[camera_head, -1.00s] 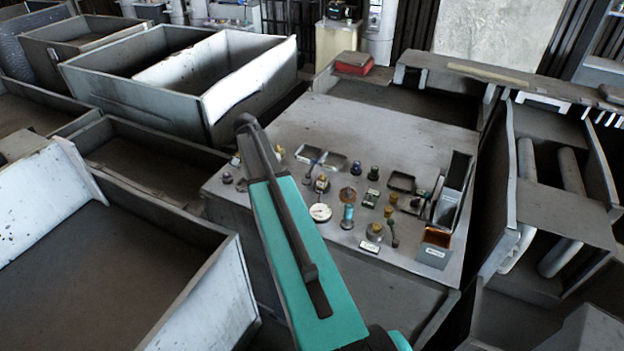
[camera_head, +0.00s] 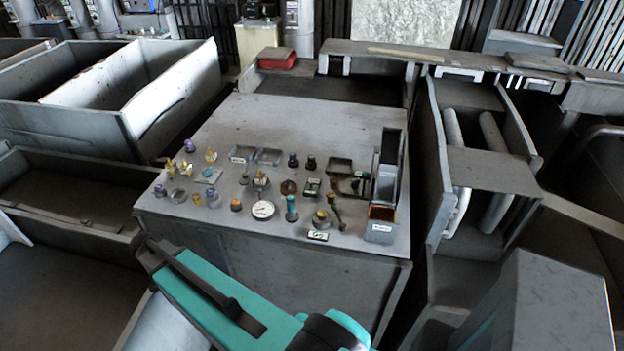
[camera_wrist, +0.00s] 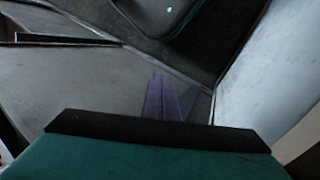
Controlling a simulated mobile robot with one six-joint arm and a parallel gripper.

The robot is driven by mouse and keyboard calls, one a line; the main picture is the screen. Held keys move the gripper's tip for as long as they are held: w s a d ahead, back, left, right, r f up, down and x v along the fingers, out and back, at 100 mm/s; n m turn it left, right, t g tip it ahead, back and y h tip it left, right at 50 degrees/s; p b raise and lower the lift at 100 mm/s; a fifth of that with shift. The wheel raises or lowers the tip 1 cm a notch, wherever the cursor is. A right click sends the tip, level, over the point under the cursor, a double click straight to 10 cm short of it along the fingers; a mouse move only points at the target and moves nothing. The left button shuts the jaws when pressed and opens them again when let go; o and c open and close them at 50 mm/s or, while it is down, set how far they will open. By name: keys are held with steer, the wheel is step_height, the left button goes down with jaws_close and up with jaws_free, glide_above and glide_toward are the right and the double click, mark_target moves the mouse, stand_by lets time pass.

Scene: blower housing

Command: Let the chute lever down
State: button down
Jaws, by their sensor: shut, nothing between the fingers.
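A control panel (camera_head: 190,228) with several knobs, buttons and small levers stands in the middle of the head view. A thin dark stick that looks like a lever (camera_head: 337,213) rises near its front right; I cannot tell for sure that it is the chute lever. In the head view my teal arm is low, in front of the panel's left part, and the fingers cannot be made out.
A round white gauge (camera_head: 263,210) and an orange-lined box (camera_head: 380,224) stand on the panel, with a tall slotted box (camera_head: 390,165) behind. Grey bins (camera_head: 110,95) lie left. Framework with pale pipes (camera_head: 490,160) is right. The panel's back half is clear.

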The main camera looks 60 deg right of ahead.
steer(key=s+a+f+n+b, duration=0.1)
steer(key=s+a+f+n, duration=0.3)
steer(key=s+f, duration=0.3)
steer(key=s+a+f+n+y+b, duration=0.1)
steer(key=s+a+f+n, duration=0.3)
steer(key=s+f, duration=0.2)
steer(key=s+a+f+n+b, duration=0.2)
steer(key=s+a+f+n, duration=0.1)
steer(key=s+f, duration=0.4)
steer(key=shift+s+a+f+n+y, duration=0.35)
steer(key=shift+a+f, duration=0.25)
steer(key=shift+f, duration=0.2)
